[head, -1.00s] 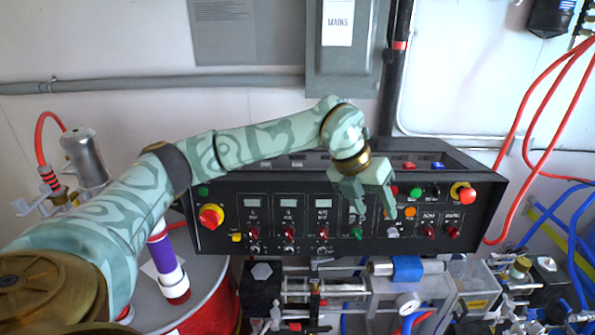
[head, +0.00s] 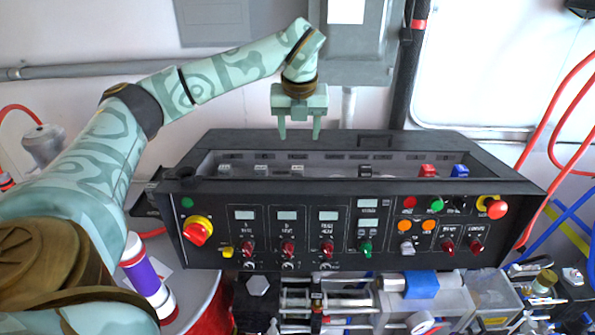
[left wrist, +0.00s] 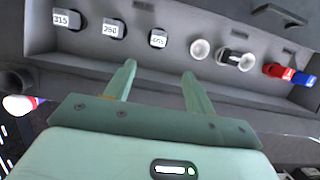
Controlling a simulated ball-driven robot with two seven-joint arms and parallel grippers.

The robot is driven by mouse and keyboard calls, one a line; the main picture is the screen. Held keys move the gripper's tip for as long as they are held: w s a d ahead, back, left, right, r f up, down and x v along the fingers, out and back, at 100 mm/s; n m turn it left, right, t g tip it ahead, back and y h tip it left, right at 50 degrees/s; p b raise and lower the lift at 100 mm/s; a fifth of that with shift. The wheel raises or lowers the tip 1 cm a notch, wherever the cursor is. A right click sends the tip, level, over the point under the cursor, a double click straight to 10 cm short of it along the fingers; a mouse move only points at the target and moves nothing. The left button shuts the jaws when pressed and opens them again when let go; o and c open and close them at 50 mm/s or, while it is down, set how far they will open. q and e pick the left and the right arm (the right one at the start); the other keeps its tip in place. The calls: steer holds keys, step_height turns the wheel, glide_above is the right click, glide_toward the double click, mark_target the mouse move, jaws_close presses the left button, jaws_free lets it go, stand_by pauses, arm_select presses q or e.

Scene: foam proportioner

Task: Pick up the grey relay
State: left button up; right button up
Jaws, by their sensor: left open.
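My left gripper (head: 299,137) is open and empty, its fingers pointing down above the back of the black console's top tray. In the left wrist view its fingers (left wrist: 159,70) spread toward a row of small parts. Dark grey blocks with white labels stand there: a left one (left wrist: 67,18), a middle one (left wrist: 113,28) and a right one (left wrist: 158,38). A pale round part (left wrist: 200,49) stands beside them. I cannot tell which of these is the grey relay. The fingers touch none of them. My right gripper is out of view.
The row continues with a black part with pale ends (left wrist: 235,59), a red part (head: 427,170) and a blue part (head: 459,170). The tray has raised black rims (head: 300,138). Knobs and buttons cover the console front (head: 340,230). A grey wall box (head: 360,60) is close behind.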

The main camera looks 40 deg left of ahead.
arm_select(q)
glide_above(297, 167)
steer(key=s+d, duration=0.1)
steer(key=d, duration=0.1)
steer(key=x, duration=0.2)
steer(key=s+x, duration=0.1)
steer(key=x, duration=0.2)
steer(key=d+x, duration=0.1)
steer(key=x, duration=0.1)
steer(key=shift+s+a+f, duration=0.1)
steer(key=shift+s+f, duration=0.15)
steer(key=shift+f, duration=0.35)
steer(key=x, duration=0.3)
steer(key=p+x, duration=0.1)
steer(key=x, duration=0.1)
steer(key=shift+a, duration=0.35)
steer(key=shift+d, duration=0.1)
steer(key=c, duration=1.1)
